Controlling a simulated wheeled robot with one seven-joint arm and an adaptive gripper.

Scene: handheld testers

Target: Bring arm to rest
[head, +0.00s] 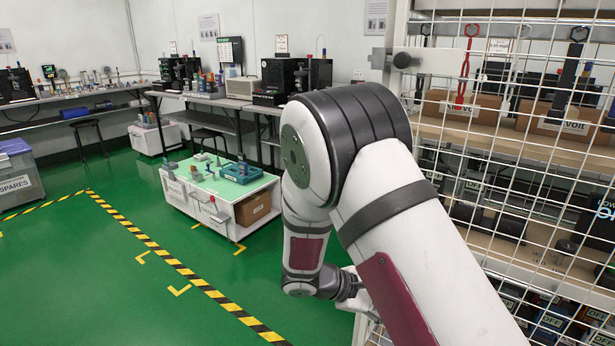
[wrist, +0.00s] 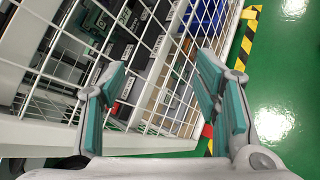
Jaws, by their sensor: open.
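My gripper (wrist: 165,100) shows in the wrist view with its two teal-padded fingers spread apart and nothing between them. Behind the fingers is the white wire mesh of a cage (wrist: 62,55), close to them; I cannot tell whether they touch it. In the head view my white and grey arm is bent, with its elbow raised at the centre and its forearm hanging down. The fingers are hidden there behind my upper arm.
The mesh cage (head: 478,146) with shelves of boxes and hanging tools stands close on the right. A low white cart (head: 222,215) stands beyond my arm. Benches (head: 210,99) line the back wall. Green floor (head: 80,270) with striped tape is clear at left.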

